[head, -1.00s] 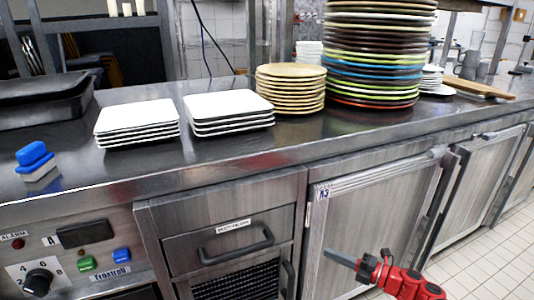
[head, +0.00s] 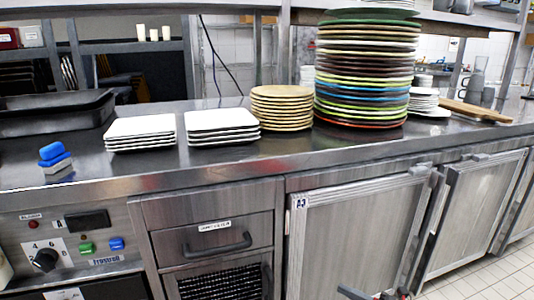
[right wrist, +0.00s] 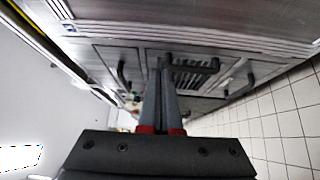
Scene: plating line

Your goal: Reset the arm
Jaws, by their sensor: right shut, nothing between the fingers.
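My right gripper (head: 352,293) shows only at the bottom edge of the head view, in front of the cabinet door marked A3. Most of its red and black arm is cut off there. In the right wrist view the gripper (right wrist: 161,66) has its two grey fingers together with nothing between them. It is apart from the counter and the cabinet fronts. My left gripper is in neither view.
The steel counter (head: 240,165) holds two stacks of white square plates (head: 140,131) (head: 221,125), a beige plate stack (head: 282,108), a tall multicoloured plate stack (head: 365,75), black trays (head: 50,115) and a blue-topped block (head: 54,155). Drawer and door handles stick out below.

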